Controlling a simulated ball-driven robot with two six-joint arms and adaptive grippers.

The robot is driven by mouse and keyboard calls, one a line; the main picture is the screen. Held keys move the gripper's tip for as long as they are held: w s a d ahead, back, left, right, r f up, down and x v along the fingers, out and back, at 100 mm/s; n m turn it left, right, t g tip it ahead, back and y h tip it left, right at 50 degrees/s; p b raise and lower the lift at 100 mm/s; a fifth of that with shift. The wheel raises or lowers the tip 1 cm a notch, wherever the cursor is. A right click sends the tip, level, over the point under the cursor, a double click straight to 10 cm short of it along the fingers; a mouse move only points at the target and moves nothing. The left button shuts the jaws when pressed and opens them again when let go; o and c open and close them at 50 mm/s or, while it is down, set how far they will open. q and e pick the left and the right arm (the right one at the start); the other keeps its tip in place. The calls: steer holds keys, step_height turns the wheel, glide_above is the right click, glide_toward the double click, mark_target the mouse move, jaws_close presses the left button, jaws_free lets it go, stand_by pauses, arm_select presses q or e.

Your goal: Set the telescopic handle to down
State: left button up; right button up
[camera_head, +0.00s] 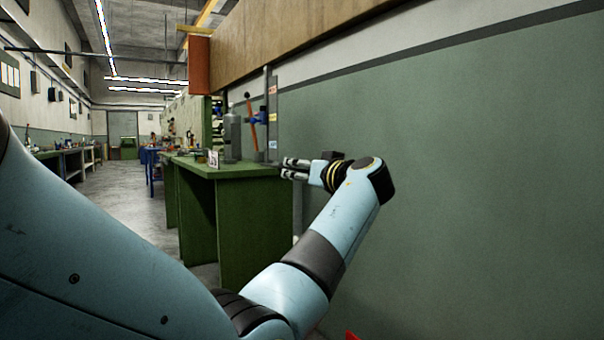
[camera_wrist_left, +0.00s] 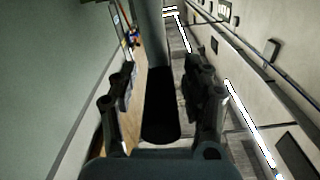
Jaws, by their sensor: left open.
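My left gripper (camera_head: 286,168) is held out in front of the green wall, its fingers pointing left and apart. In the left wrist view, a grey post with a black end part (camera_wrist_left: 160,105), which looks like the telescopic handle, shows between the two open fingers (camera_wrist_left: 158,95). I cannot tell whether the fingers touch it. In the head view, a thin grey upright (camera_head: 297,212) shows below the gripper and may be the same post. Its lower end is hidden behind my left arm. My right gripper is not in view.
A green workbench (camera_head: 225,171) stands left of the gripper, with a grey machine (camera_head: 232,137) on it. The green wall (camera_head: 470,170) is close on the right. A small red piece (camera_head: 351,335) shows at the bottom edge. The aisle floor (camera_head: 130,205) is open on the left.

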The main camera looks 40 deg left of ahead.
arm_select(q)
jaws_close()
stand_by(0.3)
